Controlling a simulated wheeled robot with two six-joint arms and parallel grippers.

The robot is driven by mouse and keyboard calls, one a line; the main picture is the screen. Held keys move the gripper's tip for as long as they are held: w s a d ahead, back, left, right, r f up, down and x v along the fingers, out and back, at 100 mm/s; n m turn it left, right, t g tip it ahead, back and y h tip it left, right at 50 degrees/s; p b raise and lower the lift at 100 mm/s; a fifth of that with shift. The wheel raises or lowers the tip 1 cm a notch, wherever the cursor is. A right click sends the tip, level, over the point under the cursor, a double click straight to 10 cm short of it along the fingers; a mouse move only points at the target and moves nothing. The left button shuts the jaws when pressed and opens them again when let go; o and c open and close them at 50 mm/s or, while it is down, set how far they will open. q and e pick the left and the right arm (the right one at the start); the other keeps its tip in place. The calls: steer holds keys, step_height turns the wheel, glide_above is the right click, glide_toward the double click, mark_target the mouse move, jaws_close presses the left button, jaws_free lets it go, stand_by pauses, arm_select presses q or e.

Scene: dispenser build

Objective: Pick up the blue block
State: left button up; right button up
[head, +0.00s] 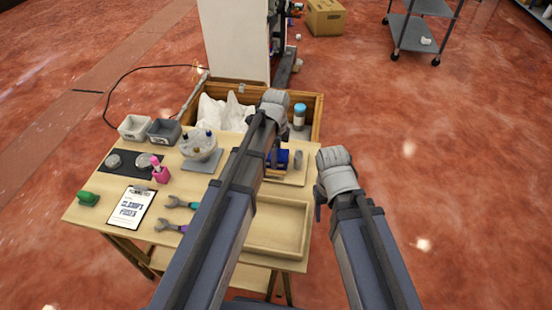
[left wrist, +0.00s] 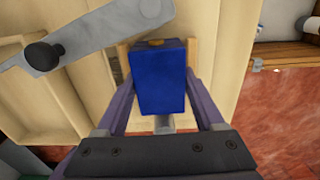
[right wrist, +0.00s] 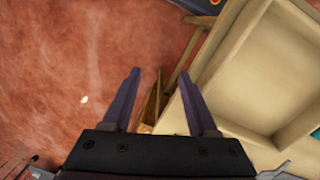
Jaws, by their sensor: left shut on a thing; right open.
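The blue block (head: 279,157) is at the right side of the wooden table, partly hidden by my left arm in the head view. In the left wrist view the blue block (left wrist: 160,82) sits between the fingers of my left gripper (left wrist: 160,75), which is shut on it. I cannot tell whether the block still touches what lies beneath it. My right gripper (right wrist: 160,75) is open and empty, off the table's right edge. In the head view its dark finger (head: 319,205) shows beside the table.
An empty wooden tray (head: 278,226) lies at the table's front right. A bowl (head: 199,147), a clipboard (head: 131,207), a pink bottle (head: 160,173) and wrenches (head: 172,226) are to the left. An open crate (head: 315,116) stands behind.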

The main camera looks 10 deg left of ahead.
arm_select(q)
jaws_close()
step_height(320, 180, up, 10)
steer(key=p, duration=1)
